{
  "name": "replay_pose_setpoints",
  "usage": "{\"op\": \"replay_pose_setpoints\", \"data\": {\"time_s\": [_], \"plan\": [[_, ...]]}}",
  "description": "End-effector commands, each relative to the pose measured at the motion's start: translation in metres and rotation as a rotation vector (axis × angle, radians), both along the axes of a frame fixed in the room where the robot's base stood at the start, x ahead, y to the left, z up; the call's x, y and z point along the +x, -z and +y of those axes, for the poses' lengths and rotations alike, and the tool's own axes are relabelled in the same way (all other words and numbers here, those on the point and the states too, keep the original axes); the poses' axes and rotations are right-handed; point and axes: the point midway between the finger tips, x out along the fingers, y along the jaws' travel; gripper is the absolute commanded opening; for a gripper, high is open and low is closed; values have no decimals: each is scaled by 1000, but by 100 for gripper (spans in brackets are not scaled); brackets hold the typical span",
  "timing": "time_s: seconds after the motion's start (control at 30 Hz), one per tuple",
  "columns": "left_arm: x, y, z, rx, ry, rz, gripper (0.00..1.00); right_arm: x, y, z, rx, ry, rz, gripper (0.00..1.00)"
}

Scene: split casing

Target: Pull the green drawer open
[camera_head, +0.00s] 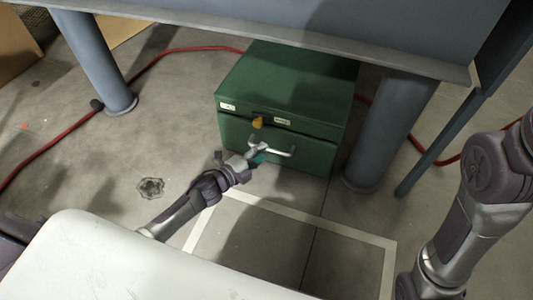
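The green drawer (305,153) is the lower front of a green cabinet (285,85) on the floor under a grey structure. It looks closed, its front nearly flush with the cabinet. A pale bar handle (286,153) sticks out from its front. My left gripper (258,156) is at the left end of this handle, close to it or touching it. Its fingers are small and overlap the handle, so I cannot tell whether they are shut on it. My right arm comes in at the right, but its gripper is outside the picture.
A yellow-orange piece (258,122) sits on the cabinet front above the handle. Grey round legs stand left (95,60) and right (390,130). A red hose (60,150) runs along the floor. A pale line (320,228) marks clear floor before the drawer.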

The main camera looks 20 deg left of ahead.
Motion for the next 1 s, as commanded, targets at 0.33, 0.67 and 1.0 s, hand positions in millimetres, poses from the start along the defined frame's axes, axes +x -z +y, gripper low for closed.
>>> {"op": "replay_pose_setpoints", "data": {"time_s": [0.33, 0.67, 1.0], "plan": [[28, 6, -13, -1, 1, 0, 39, -15, -3, 1, -3, 3, -48, 0], [29, 6, -14, -1, 1, 0, 26, -15, -4, 1, -4, 3, -49, 0], [28, 6, -14, -1, 1, 0, 0, -15, -4, 1, -4, 3, -49, 0]]}}
